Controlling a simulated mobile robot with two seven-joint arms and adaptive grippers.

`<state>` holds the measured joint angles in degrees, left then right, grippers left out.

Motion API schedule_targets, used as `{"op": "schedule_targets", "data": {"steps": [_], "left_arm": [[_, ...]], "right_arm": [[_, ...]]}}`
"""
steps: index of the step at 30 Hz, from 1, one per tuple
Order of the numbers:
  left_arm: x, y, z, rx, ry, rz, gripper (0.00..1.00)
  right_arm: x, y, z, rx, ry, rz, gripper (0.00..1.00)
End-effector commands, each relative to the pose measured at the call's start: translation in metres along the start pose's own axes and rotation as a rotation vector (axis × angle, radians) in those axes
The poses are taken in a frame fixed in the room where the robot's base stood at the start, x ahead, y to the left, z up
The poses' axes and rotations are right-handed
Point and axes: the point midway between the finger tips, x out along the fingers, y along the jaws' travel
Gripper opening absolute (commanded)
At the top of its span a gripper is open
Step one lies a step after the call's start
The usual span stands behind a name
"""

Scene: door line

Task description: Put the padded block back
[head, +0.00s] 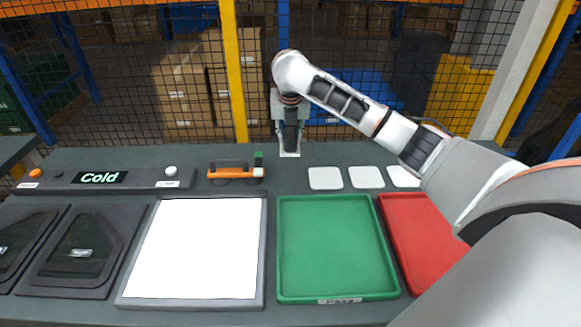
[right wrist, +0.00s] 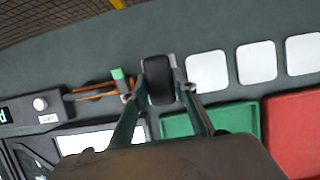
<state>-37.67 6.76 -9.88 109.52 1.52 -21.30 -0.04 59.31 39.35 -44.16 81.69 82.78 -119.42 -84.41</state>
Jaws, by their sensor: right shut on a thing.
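My right gripper (head: 290,148) points down at the back of the table, left of the row of white squares. In the right wrist view its two fingers (right wrist: 160,92) are shut on a black padded block (right wrist: 158,78), one on each side. In the head view the fingers largely hide the block. A white patch (head: 289,155) shows at the fingertips, and a white edge shows behind the block in the wrist view. I cannot tell whether the block touches the surface. My left gripper is not in view.
White squares (head: 325,178) lie to the right. An orange-handled tool (head: 235,173) with a green piece is to the left. In front are a lit white panel (head: 196,247), a green tray (head: 335,245) and a red tray (head: 415,225).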

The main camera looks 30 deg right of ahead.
Motion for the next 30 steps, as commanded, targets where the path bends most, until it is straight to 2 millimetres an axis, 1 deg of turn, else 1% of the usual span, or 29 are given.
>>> {"op": "schedule_targets", "data": {"steps": [1,3,6,9,14,21,23,25,30], "left_arm": [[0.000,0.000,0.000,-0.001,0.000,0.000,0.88],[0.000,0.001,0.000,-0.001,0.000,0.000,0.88],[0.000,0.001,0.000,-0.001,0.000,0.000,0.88],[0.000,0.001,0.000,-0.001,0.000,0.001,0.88],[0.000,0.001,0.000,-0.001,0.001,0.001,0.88],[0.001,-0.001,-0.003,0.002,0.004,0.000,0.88],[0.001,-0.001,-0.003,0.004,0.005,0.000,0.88],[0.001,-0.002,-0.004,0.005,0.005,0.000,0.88],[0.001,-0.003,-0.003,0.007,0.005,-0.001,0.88]], "right_arm": [[0.013,0.000,-0.007,-0.001,0.004,-0.001,0.07],[0.029,0.000,-0.013,0.000,0.004,-0.002,0.07],[0.048,0.000,-0.021,0.000,0.003,0.000,0.07],[0.061,0.000,-0.026,-0.001,0.002,-0.001,0.07],[0.071,0.000,-0.030,-0.001,0.000,0.000,0.07],[0.101,0.000,-0.042,0.000,0.002,0.000,0.07],[0.106,0.000,-0.044,-0.001,0.001,0.000,0.07],[0.110,0.000,-0.046,0.000,0.000,0.000,0.07],[0.110,0.000,-0.045,-0.001,-0.001,0.000,0.07]]}}
